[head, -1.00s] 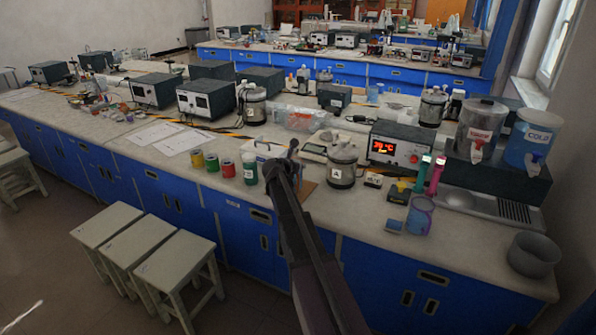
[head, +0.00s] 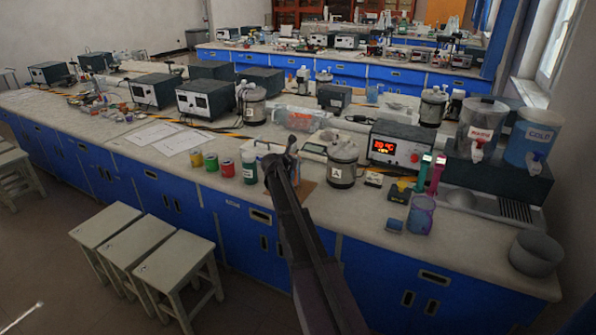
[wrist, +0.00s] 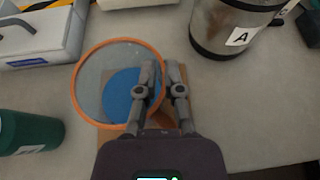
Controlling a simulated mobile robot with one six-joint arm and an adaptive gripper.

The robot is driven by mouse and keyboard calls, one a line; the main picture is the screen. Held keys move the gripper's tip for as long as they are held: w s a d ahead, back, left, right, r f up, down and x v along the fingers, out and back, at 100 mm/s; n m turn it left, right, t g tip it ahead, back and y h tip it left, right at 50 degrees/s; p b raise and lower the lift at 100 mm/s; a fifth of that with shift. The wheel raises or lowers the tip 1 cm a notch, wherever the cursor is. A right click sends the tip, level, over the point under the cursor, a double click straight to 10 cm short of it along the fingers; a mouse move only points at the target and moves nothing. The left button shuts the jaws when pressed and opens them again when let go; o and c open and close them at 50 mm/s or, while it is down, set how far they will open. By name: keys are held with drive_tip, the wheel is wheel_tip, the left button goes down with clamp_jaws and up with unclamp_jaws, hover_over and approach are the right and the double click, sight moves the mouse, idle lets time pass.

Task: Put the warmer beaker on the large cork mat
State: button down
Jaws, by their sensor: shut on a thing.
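A clear round beaker with an orange rim (wrist: 84,99) is under my gripper in the wrist view, with a blue disc-shaped area visible inside. My gripper (wrist: 162,72) is shut on the beaker's wall, one finger inside the rim and one outside. A flat brown mat, apparently cork (wrist: 180,112), shows beneath and beside the beaker; I cannot tell whether they touch. A sliver of the brown mat (head: 308,187) shows right of the arm. A bluish-purple cup (head: 420,217) stands farther right.
A metal-based vessel labelled A (head: 343,168) stands close right of my gripper. A white and blue box (wrist: 35,35) lies behind. The heater display (head: 386,147) glows. The bench front edge is near.

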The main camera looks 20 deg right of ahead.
drive_tip(key=shift+f+b, duration=1)
drive_tip(key=shift+f, duration=0.35)
drive_tip(key=shift+s+f, duration=0.1)
drive_tip(key=c, duration=0.8)
unclamp_jaws()
drive_tip(key=shift+r, duration=0.25)
drive_tip(key=p+v, duration=0.5)
drive_tip(key=v, duration=0.6)
drive_tip(key=shift+s+a+r, duration=0.1)
drive_tip(key=shift+s+a, duration=0.1)
drive_tip(key=shift+a, duration=0.15)
